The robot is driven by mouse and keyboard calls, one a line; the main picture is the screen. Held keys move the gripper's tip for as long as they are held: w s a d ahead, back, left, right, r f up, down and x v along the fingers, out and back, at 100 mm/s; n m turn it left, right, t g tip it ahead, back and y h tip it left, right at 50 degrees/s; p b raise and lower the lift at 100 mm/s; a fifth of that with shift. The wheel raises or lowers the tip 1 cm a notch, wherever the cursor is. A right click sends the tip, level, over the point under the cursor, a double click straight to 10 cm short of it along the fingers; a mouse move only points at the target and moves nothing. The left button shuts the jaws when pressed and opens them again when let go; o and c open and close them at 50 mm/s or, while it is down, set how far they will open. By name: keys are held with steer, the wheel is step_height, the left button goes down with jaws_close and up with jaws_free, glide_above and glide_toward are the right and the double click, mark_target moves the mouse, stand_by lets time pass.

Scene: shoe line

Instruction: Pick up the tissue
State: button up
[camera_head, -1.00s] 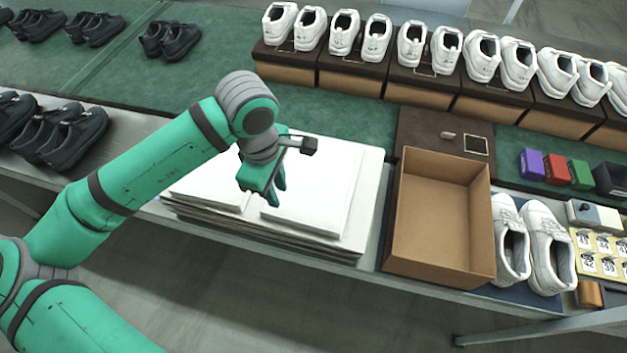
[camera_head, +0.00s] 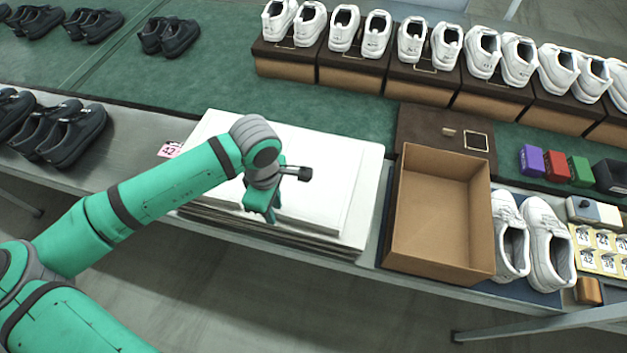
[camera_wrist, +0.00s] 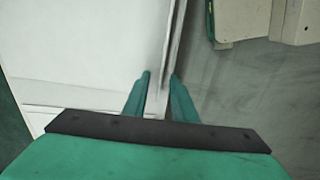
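The tissue lies as flat white sheets (camera_head: 325,185) on top of a stack on the bench, left of the open brown box. In the wrist view the white sheet (camera_wrist: 80,50) fills the left side, with its edge running up the middle. My gripper (camera_head: 262,213) is at the front edge of the stack, pointing down. In the wrist view the two green fingertips (camera_wrist: 160,76) stand a small gap apart, one on each side of the sheet's edge. No lifted sheet shows between them. My arm hides part of the stack.
The open brown box (camera_head: 400,225) stands right of the stack, with a pair of white shoes (camera_head: 548,245) beyond it. Purple, red and green small boxes (camera_head: 556,168) sit further right. A pink tag (camera_head: 170,150) lies at the stack's left. The floor is open in front.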

steer(key=shift+f, duration=0.5)
jaws_close()
steer(key=shift+r, duration=0.1)
